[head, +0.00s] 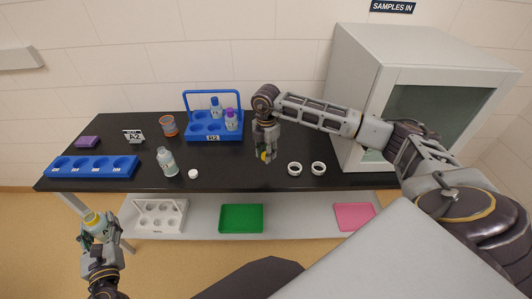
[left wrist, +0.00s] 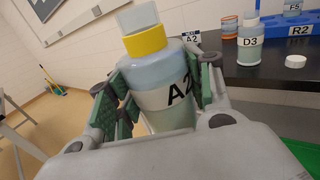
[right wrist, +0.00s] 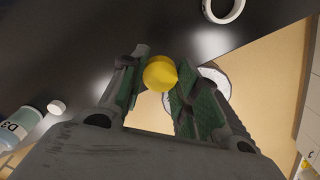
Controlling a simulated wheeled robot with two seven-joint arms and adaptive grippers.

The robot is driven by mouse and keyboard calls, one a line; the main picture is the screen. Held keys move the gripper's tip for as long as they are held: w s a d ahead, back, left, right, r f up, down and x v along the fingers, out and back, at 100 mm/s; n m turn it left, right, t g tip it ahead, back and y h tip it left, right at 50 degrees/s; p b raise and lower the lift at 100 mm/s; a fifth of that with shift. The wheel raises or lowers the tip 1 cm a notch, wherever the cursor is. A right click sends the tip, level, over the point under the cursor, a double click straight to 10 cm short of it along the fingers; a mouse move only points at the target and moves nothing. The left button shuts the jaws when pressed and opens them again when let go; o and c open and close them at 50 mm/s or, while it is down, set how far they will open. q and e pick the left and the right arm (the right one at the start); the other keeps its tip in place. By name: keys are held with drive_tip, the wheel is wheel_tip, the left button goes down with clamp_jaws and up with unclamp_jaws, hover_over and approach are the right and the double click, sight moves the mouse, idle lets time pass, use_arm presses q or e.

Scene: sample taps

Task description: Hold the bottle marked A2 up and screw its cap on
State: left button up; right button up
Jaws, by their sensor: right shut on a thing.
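The bottle marked A2 (left wrist: 165,95) has pale blue-green contents, a yellow band at its neck and a clear open mouth above. My left gripper (head: 97,226) is shut on its body and holds it off the table, low at the left; it looks slightly tilted in the left wrist view. The yellow cap (right wrist: 160,73) is between the fingertips of my right gripper (right wrist: 158,80), which is shut on it. In the head view the right gripper (head: 266,155) holds the cap (head: 264,156) over the table's front, far right of the bottle.
A large cabinet (head: 355,95) stands right.

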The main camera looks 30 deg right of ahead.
use_arm(q)
drive_tip(key=c, duration=0.9)
use_arm(e)
drive_tip(key=shift+n, duration=0.4)
